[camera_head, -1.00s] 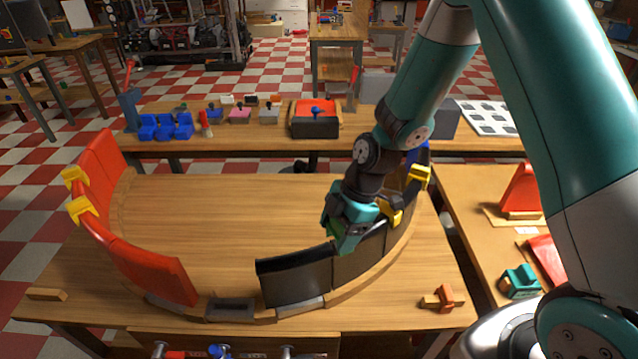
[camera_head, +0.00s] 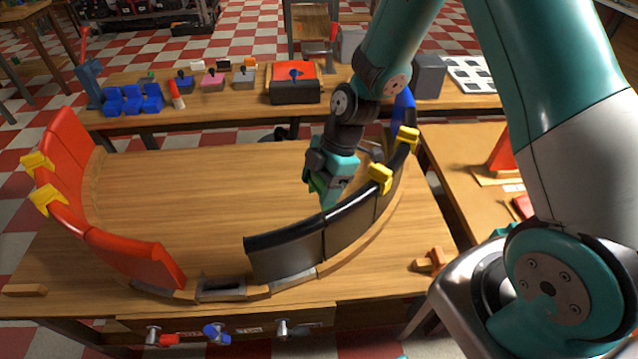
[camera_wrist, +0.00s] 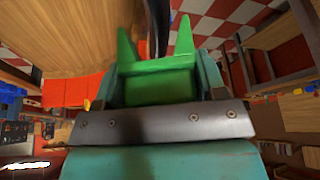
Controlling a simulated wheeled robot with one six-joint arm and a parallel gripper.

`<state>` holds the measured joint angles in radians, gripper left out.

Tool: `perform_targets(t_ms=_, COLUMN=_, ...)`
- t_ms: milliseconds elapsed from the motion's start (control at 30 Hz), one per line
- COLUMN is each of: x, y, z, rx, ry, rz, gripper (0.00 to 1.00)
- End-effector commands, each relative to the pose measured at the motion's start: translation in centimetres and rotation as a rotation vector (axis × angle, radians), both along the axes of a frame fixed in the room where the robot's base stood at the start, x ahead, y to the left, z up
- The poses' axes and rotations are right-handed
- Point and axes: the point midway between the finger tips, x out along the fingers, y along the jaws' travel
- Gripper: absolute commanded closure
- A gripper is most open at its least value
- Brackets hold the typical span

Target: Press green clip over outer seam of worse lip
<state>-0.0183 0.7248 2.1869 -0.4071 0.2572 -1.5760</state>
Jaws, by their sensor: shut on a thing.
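My gripper (camera_head: 326,190) is shut on the green clip (camera_wrist: 157,80), whose two prongs point away from it in the wrist view. In the head view the green clip (camera_head: 320,190) is partly hidden by the jaws. It is at the top edge of the black lip (camera_head: 290,232), near the seam beside the leftmost black panel. The wrist view shows a dark edge (camera_wrist: 158,25) between the prongs; I cannot tell whether the clip touches it. Yellow clips (camera_head: 380,179) (camera_head: 407,138) sit on the black lip farther back.
A curved red lip (camera_head: 125,255) with two yellow clips (camera_head: 46,199) (camera_head: 37,163) stands at the left. An orange block (camera_head: 430,261) lies on the table (camera_head: 200,180) at right. The table between the lips is clear. A rear bench holds blue bins (camera_head: 132,99).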

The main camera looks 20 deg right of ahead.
Motion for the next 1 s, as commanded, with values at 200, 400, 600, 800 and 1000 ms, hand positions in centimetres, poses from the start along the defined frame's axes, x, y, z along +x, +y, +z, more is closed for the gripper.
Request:
perform_targets(t_ms=200, x=0.0, y=0.1, z=-2.1, rx=0.0, ry=0.0, rz=0.001, gripper=0.58)
perform_targets(t_ms=400, x=0.0, y=0.1, z=-3.8, rx=0.0, ry=-0.002, rz=0.001, gripper=0.58)
perform_targets(t_ms=600, x=0.0, y=0.1, z=-5.5, rx=0.0, ry=0.0, rz=0.001, gripper=0.58)
perform_targets(t_ms=800, x=0.0, y=0.1, z=-7.2, rx=0.0, ry=0.0, rz=0.001, gripper=0.58)
perform_targets(t_ms=1000, x=0.0, y=0.1, z=-8.5, rx=0.0, ry=0.0, rz=0.001, gripper=0.58)
